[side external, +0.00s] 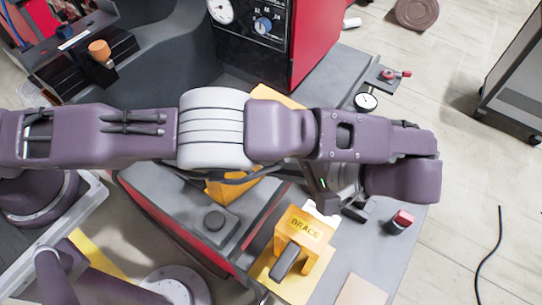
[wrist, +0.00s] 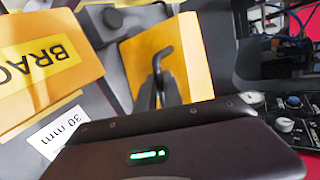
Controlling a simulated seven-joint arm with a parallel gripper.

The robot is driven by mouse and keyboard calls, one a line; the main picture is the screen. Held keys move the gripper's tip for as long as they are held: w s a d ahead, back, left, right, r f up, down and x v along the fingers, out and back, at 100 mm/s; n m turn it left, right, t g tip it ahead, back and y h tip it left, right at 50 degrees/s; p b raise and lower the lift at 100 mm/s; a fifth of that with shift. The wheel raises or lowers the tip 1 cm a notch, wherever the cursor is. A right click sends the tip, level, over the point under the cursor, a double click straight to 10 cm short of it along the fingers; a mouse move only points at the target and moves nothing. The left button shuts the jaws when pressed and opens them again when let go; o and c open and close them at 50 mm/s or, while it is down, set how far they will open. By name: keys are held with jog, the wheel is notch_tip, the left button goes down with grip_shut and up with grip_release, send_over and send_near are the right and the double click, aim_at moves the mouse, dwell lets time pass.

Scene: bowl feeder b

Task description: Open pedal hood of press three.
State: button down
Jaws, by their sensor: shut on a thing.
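A yellow hood (wrist: 185,55) with a dark hooked handle (wrist: 162,50) is in the middle of the wrist view. My gripper (wrist: 157,92) is shut on the handle, its dark fingers close together at the handle's lower end. In the side external view a yellow part (side external: 228,188), apparently the same hood, shows below my arm and is mostly covered by it. My fingertips are hidden there. How far the hood is raised cannot be told. No press number is legible.
A yellow block marked BRACE (side external: 311,226) with a dark lever stands near the front, close to my gripper; a "30 mm" label (wrist: 58,130) lies beside it. A black button (side external: 214,219), red knob (side external: 402,219) and dial gauge (side external: 366,102) are nearby. A red-sided machine (side external: 310,45) stands behind.

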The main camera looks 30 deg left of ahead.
jog(key=shift+s+d+f, duration=0.1)
jog(key=shift+d+f, duration=0.15)
jog(key=c, duration=1.5)
grip_release()
jog(key=shift+a+r, duration=0.1)
